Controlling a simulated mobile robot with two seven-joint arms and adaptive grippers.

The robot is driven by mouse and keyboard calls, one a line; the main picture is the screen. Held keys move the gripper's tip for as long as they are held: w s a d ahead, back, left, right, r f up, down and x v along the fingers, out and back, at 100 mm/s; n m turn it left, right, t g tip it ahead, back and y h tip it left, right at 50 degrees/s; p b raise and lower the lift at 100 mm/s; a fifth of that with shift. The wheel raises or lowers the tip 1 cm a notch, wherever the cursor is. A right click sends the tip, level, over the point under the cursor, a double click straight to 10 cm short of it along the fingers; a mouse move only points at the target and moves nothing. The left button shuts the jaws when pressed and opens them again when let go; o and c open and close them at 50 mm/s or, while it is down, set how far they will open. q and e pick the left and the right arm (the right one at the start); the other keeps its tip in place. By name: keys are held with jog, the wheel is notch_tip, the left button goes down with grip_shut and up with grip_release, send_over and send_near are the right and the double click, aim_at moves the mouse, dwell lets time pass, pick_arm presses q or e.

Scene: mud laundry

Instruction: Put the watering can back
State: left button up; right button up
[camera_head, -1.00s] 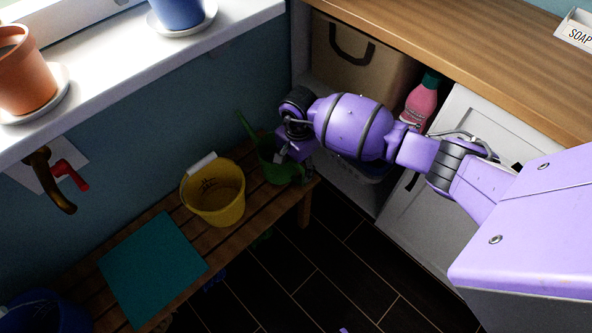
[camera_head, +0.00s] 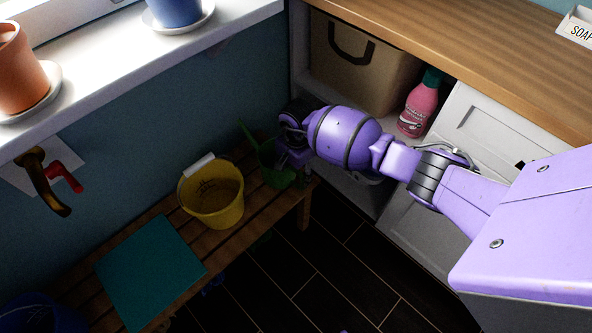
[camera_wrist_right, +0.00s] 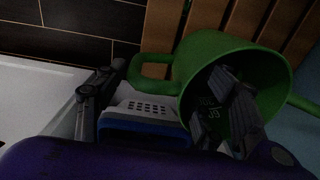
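The green watering can (camera_head: 277,174) stands at the right end of the wooden bench (camera_head: 236,226), partly hidden by my right gripper (camera_head: 291,158). In the right wrist view, the can (camera_wrist_right: 215,50) shows its open top and its handle (camera_wrist_right: 150,75). My right gripper (camera_wrist_right: 171,72) is open there, its fingers wide apart. One finger overlaps the can's opening and the other is beyond the handle; I cannot tell whether either touches. A teal mat (camera_head: 152,268) lies empty on the bench, left of a yellow bucket (camera_head: 211,205). My left gripper is out of view.
A pink bottle (camera_head: 419,108) and a brown bag (camera_head: 360,70) stand on the shelf right of the bench. A red-handled tap (camera_head: 62,180) juts from the wall.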

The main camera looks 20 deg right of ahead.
jog(key=shift+o, duration=1)
jog(key=shift+r, duration=0.1)
